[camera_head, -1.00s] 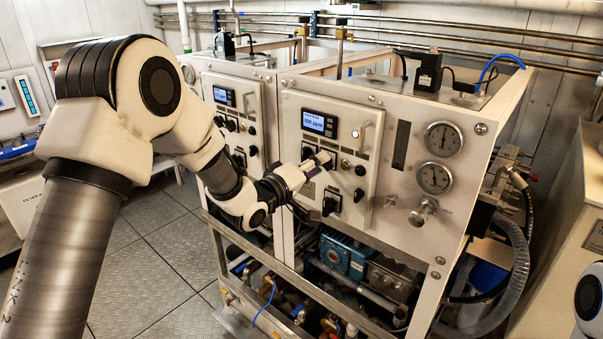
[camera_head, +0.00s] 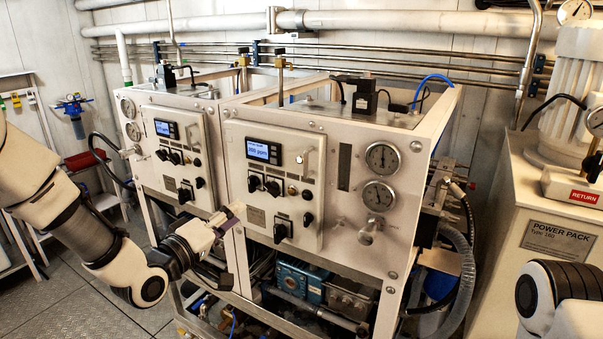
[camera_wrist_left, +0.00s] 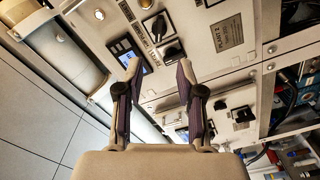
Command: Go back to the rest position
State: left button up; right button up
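My left gripper (camera_head: 232,215) is in front of the watermaker panels in the head view, near the gap between the two units. In the left wrist view its two fingers (camera_wrist_left: 159,75) are spread apart with nothing between them. The right-hand control panel (camera_head: 268,185) has a lit display (camera_head: 263,151), black knobs and a handle. The left-hand panel (camera_head: 177,155) has a similar display (camera_head: 166,129). A panel with knobs (camera_wrist_left: 165,30) lies beyond the fingers in the wrist view. Part of my right arm (camera_head: 555,300) shows at lower right; its gripper is out of frame.
Two gauges (camera_head: 382,158) and a valve handle (camera_head: 369,232) are on the right unit's front. A blue pump (camera_head: 300,275) and pipes sit below. The power pack (camera_head: 545,235) stands at right. Bare floor (camera_head: 95,305) shows at lower left.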

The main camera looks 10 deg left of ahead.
pick_arm(q)
jog(key=s+d+f+g+y+b, duration=0.1)
jog(key=s+f+g, duration=0.25)
jog(key=f, duration=0.85)
jog(key=s+d+f+g+y+b, duration=0.15)
jog(key=s+f, duration=0.35)
jog(key=f, duration=0.7)
jog(key=s+d+f+g+b, duration=0.15)
jog(key=s+f+g, duration=0.25)
jog(key=f, duration=0.8)
jog(key=s+a+f+m+g+y, duration=0.1)
jog(key=s+f+m+g, duration=0.1)
jog(key=s+f, duration=0.2)
jog(key=s+a+f+m+g+y+b, duration=0.1)
jog(key=s+a+f+m+g, duration=0.1)
jog(key=s, duration=0.8)
jog(key=s+a+f+m+g+y, duration=0.1)
jog(key=s+f+m+g, duration=0.2)
jog(key=s, duration=0.5)
notch_tip(320, 180, down, 3)
jog(key=shift+a+r+m+g+y, duration=0.15)
jog(key=shift+m+g+y, duration=0.25)
jog(key=shift+g, duration=0.1)
